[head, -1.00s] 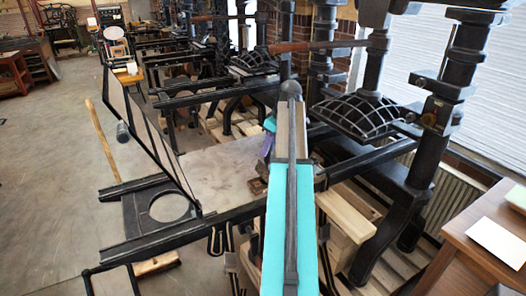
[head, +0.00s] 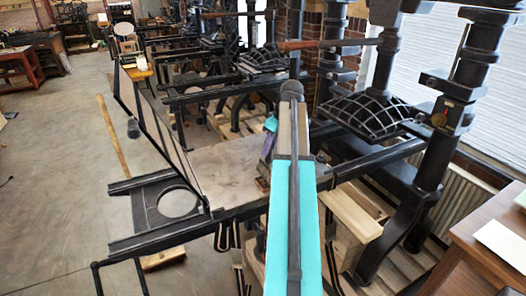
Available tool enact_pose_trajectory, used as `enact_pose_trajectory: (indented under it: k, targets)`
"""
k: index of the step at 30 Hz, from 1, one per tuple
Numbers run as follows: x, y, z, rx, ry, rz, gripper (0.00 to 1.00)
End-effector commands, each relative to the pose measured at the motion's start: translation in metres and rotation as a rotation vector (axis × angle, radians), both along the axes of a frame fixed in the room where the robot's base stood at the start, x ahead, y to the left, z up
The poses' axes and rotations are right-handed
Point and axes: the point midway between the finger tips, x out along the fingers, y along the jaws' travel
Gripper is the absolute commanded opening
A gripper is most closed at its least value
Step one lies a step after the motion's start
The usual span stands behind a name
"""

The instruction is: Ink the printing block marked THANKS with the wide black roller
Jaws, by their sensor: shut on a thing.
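My arm reaches forward over the press in the head view and hides what lies behind it. Only small teal and purple parts show beside its far end; my gripper's fingers and anything in them are hidden behind the arm. A small brown block (head: 262,184) lies on the pale flat bed (head: 224,168) of the nearest press, at the bed's right side, partly covered by my arm. No lettering on it can be read. I cannot make out the wide black roller.
The nearest press has black rails (head: 180,238) and a ribbed black platen (head: 364,116) right of my arm. A slanted frame (head: 158,130) rises along the bed's left edge. A wooden table (head: 485,245) stands at the lower right. Open floor (head: 55,190) lies left.

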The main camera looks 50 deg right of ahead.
Motion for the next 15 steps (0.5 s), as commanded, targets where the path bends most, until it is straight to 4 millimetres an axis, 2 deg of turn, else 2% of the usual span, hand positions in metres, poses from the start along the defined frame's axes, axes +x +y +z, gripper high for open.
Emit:
enact_pose_trajectory:
  k: [15]
  targets:
    - [0.007,0.023,0.000,0.002,0.004,0.001,0.06]
